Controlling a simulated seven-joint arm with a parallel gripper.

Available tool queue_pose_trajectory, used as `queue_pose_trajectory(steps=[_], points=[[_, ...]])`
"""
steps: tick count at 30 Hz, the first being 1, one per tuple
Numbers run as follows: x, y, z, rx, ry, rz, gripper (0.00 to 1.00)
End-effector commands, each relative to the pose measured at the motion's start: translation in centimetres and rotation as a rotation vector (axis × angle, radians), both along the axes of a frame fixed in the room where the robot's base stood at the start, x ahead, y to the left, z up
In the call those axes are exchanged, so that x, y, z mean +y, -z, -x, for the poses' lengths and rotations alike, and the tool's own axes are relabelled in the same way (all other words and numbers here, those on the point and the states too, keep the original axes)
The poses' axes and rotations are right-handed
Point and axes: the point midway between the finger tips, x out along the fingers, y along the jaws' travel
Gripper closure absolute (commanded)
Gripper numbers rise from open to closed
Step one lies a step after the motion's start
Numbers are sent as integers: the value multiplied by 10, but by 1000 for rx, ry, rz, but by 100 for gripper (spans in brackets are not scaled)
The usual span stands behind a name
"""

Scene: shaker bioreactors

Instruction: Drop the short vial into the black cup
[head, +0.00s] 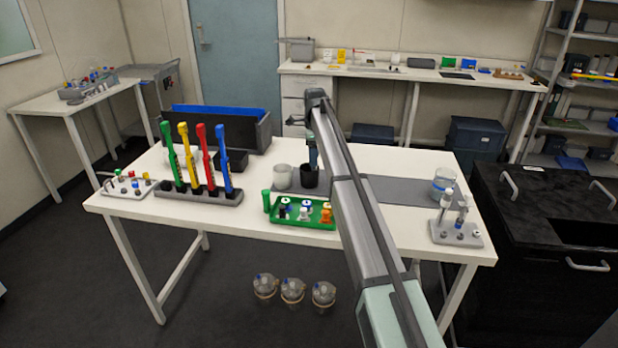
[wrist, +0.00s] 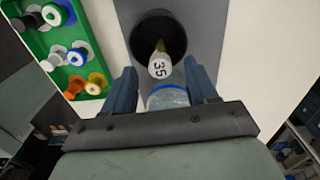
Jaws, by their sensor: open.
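The black cup (head: 309,178) stands upright on the grey mat, right beside the white cup. It is open towards me in the wrist view (wrist: 150,28). A vial with a white cap marked 35 (wrist: 160,66) and a yellowish body shows at the cup's mouth, cap towards the camera. The cap overlaps the cup's rim; I cannot tell whether the vial rests in the cup or is still above it. My gripper (wrist: 159,75) is open, its blue fingers well apart on either side of the cap and not touching it. In the head view my gripper (head: 312,152) is over the cup.
The white cup (head: 282,177) is close on the left. Coloured pipettes (head: 198,165) stand at left.

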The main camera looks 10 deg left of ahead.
Motion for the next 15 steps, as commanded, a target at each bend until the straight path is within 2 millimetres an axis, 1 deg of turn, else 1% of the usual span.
queue_pose_trajectory(steps=[5,12,15], points=[[1,-28,-1,-2,0,-1,42],[1,-77,-1,-2,0,0,42],[1,-94,-1,-2,0,-1,42]])
